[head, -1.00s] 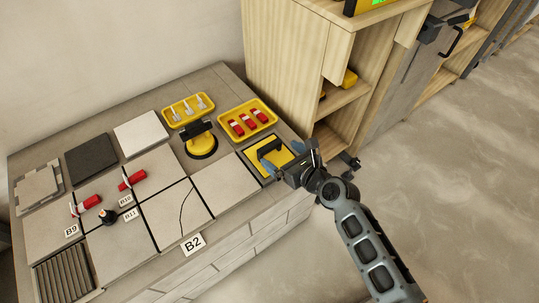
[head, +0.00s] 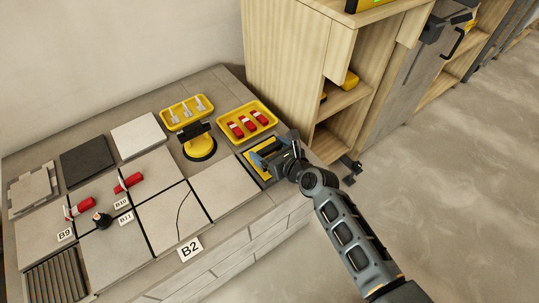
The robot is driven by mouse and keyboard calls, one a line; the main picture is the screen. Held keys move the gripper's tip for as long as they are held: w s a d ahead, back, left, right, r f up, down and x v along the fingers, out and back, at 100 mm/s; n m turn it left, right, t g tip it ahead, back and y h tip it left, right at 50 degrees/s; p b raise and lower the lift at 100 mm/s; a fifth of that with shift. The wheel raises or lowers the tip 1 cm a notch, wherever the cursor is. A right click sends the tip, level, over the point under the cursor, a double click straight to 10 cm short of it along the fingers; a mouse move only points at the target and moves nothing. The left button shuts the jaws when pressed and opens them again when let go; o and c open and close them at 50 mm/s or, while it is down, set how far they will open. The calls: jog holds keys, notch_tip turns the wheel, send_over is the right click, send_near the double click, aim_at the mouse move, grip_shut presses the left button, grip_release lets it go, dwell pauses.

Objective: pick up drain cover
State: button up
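A yellow square plate with a dark raised handle, which looks like the drain cover (head: 253,170), lies in a grey frame at the right end of the tiled bench. My gripper (head: 268,156) reaches in from the right and is low over this plate, with its fingers at the handle. The gripper hides the handle's right part and much of the plate. The handle and the fingers overlap, so I cannot tell whether the fingers are closed on it. The plate looks flat in its frame.
A yellow tray with red pieces (head: 248,121) and a yellow tray with pale clips (head: 186,112) sit behind. A yellow suction lifter (head: 199,146) stands left of the plate. A ribbed grey grate (head: 55,277) is at far left. A wooden shelf (head: 295,70) rises behind.

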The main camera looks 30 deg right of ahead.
aim_at(269, 147)
jog(key=c, duration=0.6)
jog(key=shift+r, duration=0.15)
jog(key=shift+c, duration=0.2)
jog(key=shift+r+p, duration=0.65)
notch_tip(269, 147, up, 2)
jog(key=shift+r+p, duration=0.25)
jog(key=shift+p, duration=0.65)
jog(key=s+d+r+p, duration=0.2)
jog(key=s+d+r, duration=0.4)
jog(key=d, duration=0.4)
jog(key=shift+r, duration=0.45)
